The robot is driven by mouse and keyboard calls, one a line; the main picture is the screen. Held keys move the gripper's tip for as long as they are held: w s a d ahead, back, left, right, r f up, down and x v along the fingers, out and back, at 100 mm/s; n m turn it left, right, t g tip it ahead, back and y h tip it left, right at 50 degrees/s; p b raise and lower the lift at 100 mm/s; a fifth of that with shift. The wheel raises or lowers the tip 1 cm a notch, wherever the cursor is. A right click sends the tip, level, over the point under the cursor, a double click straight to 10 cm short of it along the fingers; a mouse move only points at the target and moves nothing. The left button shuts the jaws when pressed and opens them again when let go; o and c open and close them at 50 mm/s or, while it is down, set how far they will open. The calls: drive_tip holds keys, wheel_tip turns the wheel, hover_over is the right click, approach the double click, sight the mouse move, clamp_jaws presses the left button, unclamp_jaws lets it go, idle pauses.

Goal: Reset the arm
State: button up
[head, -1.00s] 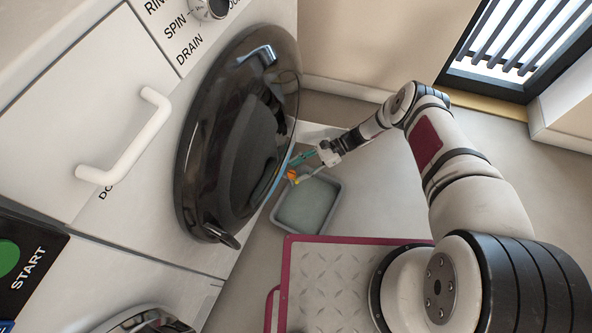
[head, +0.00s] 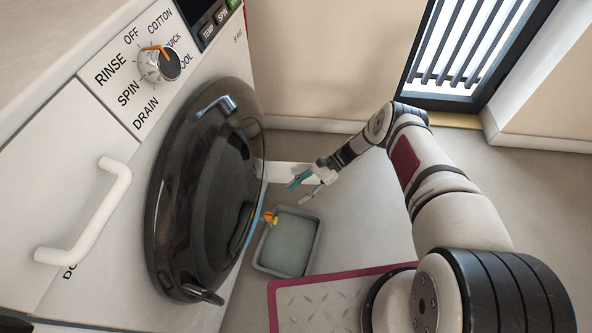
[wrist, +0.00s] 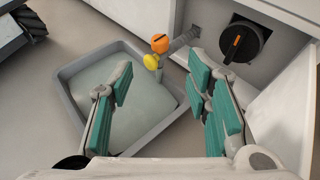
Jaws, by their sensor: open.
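My gripper (head: 301,188) is open and empty at the end of my arm, to the right of the washing machine's round black door (head: 203,190). In the wrist view its two teal-padded fingers (wrist: 165,105) are spread wide with nothing between them. Between and beyond them is a grey hose with an orange cap (wrist: 160,43) and a yellow piece (wrist: 151,62), hanging over a grey tray (wrist: 66,88). The gripper is apart from all of these. In the head view the orange and yellow piece (head: 270,217) shows at the tray's left edge.
The washing machine front fills the left, with a dial (head: 158,64) and a white handle (head: 85,215). A black knob with an orange mark (wrist: 244,42) sits in a recess.

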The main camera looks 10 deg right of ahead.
drive_tip(key=w+d+r+n+h, duration=0.1)
drive_tip(key=w+r+n, duration=0.15)
drive_tip(key=r, duration=0.65)
drive_tip(key=w+d+r+n+h, duration=0.1)
drive_tip(key=w+r+h, duration=0.15)
drive_tip(key=r, duration=0.55)
wheel_tip(320, 180, up, 22)
drive_tip(key=s+d+f+n+h, duration=0.1)
drive_tip(key=s+d+n+h, duration=0.1)
drive_tip(key=d+n+h, duration=0.15)
drive_tip(key=s+d+r+n+t+h, duration=0.2)
drive_tip(key=s+r+n+h, duration=0.1)
drive_tip(key=s+r, duration=1.45)
drive_tip(key=s+d+r+n+t+h+p, duration=0.1)
drive_tip(key=s+d+t, duration=0.1)
drive_tip(key=s, duration=0.8)
drive_tip(key=s+d+r+n+t+h, duration=0.1)
drive_tip(key=s+d+r+n+t, duration=0.1)
drive_tip(key=s, duration=0.8)
wheel_tip(320, 180, up, 39)
drive_tip(key=t+p, duration=0.3)
drive_tip(key=p, duration=3.5)
drive_tip(key=shift+d+r+t, duration=0.15)
drive_tip(key=shift+d+t, duration=0.05)
drive_tip(key=shift+t, duration=0.2)
